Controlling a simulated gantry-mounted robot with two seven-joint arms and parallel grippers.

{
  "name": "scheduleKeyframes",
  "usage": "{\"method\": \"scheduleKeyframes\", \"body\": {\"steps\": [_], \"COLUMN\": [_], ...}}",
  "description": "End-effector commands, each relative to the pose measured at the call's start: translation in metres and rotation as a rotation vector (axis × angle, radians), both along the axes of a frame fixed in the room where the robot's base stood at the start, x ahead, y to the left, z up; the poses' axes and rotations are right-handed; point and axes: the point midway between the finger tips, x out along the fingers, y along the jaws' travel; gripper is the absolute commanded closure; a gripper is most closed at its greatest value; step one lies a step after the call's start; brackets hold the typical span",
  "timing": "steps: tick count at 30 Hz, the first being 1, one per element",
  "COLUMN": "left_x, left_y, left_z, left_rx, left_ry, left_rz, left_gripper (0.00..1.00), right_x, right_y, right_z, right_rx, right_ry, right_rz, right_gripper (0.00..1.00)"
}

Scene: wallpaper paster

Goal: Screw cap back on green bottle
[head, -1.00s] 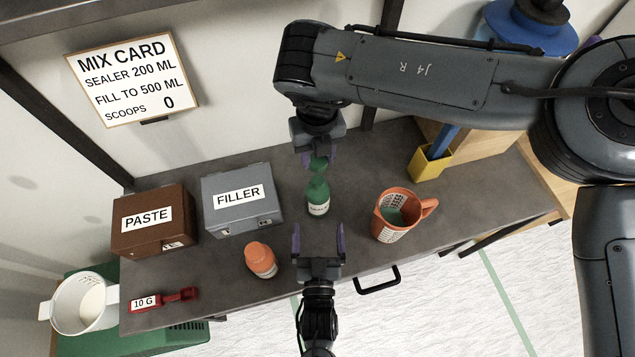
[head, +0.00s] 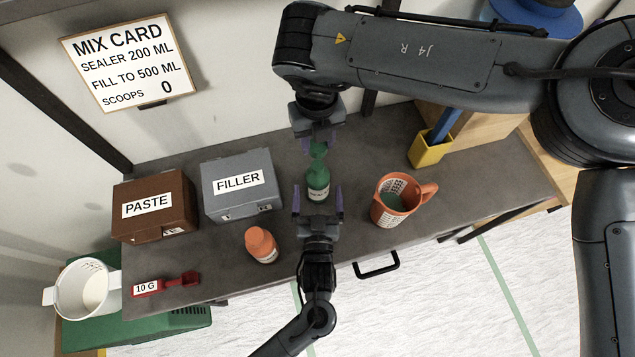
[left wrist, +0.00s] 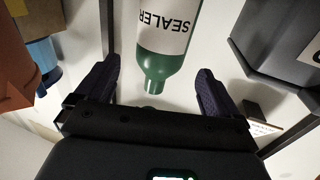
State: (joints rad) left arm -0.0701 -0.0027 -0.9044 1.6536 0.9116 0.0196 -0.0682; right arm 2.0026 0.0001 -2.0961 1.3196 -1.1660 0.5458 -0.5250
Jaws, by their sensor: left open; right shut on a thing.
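The green bottle (head: 318,184) stands upright on the grey worktop. My right gripper (head: 318,143) is over the bottle, pointing down and shut on the green cap (head: 318,150), close above the bottle's neck. Whether the cap touches the neck cannot be told. My left gripper (head: 318,196) is open, with one finger on each side of the bottle's lower part at its near side. In the left wrist view the bottle (left wrist: 165,55) appears upside down with its SEALER label, in the gap between the two spread fingers (left wrist: 155,92). The fingers stand apart from it.
An orange bottle (head: 262,246) stands left of my left gripper, and an orange mug (head: 385,214) stands to the right. The filler box (head: 238,207), paste box (head: 150,226) and red scoop (head: 168,285) are further left. A yellow holder (head: 428,154) is at the back right.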

Motion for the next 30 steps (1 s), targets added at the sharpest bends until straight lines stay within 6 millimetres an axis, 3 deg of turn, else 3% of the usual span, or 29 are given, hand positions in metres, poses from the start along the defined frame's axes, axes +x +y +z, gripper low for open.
{"method": "scheduleKeyframes", "body": {"steps": [6, 12, 26, 30], "left_x": [0.033, 0.051, 0.058, 0.058], "left_y": [0.0, 0.0, 0.0, 0.0], "left_z": [0.001, 0.0, 0.0, 0.0], "left_rx": [0.0, 0.0, -0.001, -0.001], "left_ry": [-0.002, 0.0, 0.0, 0.0], "left_rz": [0.001, -0.001, 0.0, 0.0], "left_gripper": [0.04, 0.04, 0.04, 0.24], "right_x": [0.0, 0.0, 0.0, 0.0], "right_y": [0.0, 0.0, 0.0, 0.0], "right_z": [0.0, 0.0, 0.0, 0.0], "right_rx": [0.0, 0.0, 0.0, 0.0], "right_ry": [0.0, 0.0, 0.0, 0.0], "right_rz": [0.0, 0.0, 0.0, 0.0], "right_gripper": [0.86, 0.86, 0.86, 0.86]}}
